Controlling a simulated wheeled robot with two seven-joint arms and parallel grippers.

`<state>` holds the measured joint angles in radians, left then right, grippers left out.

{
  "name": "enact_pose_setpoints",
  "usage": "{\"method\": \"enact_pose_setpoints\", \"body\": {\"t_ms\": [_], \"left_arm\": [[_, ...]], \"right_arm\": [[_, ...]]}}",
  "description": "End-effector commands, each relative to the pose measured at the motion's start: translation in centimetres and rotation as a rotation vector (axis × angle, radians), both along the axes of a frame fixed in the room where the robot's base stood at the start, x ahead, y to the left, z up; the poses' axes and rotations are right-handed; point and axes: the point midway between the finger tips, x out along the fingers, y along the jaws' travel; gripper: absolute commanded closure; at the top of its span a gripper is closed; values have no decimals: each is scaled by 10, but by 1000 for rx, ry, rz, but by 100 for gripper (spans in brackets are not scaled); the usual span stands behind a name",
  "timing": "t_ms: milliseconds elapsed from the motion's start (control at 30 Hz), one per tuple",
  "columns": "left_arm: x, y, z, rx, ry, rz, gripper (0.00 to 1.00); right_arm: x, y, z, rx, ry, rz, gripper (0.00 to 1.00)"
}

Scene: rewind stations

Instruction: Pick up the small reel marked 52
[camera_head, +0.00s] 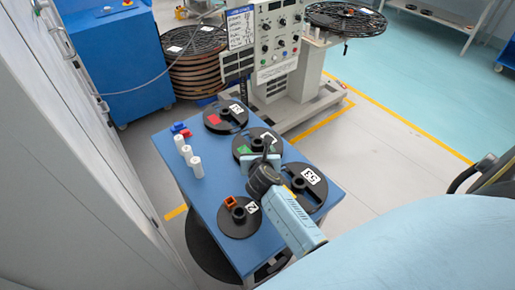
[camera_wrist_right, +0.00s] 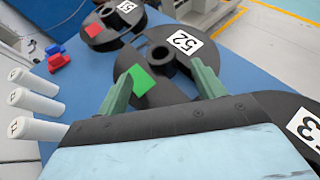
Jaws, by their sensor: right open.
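The small reel marked 52 (camera_wrist_right: 160,52) is black, with a white label and a green square, and lies flat on the blue table. In the head view the reel (camera_head: 241,143) is the middle one, partly hidden by my right gripper (camera_head: 262,160). In the right wrist view my right gripper (camera_wrist_right: 163,80) is open, its two green fingers apart over the near part of the reel. The reel's raised hub shows just beyond the fingertips. I cannot tell whether the fingers touch the reel. My left gripper is not in view.
White cylinders (camera_head: 195,167) stand at the left edge. A control panel machine (camera_head: 277,35) stands behind.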

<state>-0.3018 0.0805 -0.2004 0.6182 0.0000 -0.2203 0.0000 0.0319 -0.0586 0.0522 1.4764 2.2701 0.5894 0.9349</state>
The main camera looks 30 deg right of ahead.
Motion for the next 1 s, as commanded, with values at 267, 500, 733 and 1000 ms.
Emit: {"method": "enact_pose_setpoints", "body": {"t_ms": [267,500,733,1000], "left_arm": [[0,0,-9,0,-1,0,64],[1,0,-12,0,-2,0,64],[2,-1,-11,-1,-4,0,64],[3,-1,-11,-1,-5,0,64]], "right_arm": [[32,-20,-13,-2,-1,0,32],[41,-24,-17,-1,-1,1,32],[40,-24,-17,-1,0,0,44],[40,-24,-17,-1,0,0,79]]}}
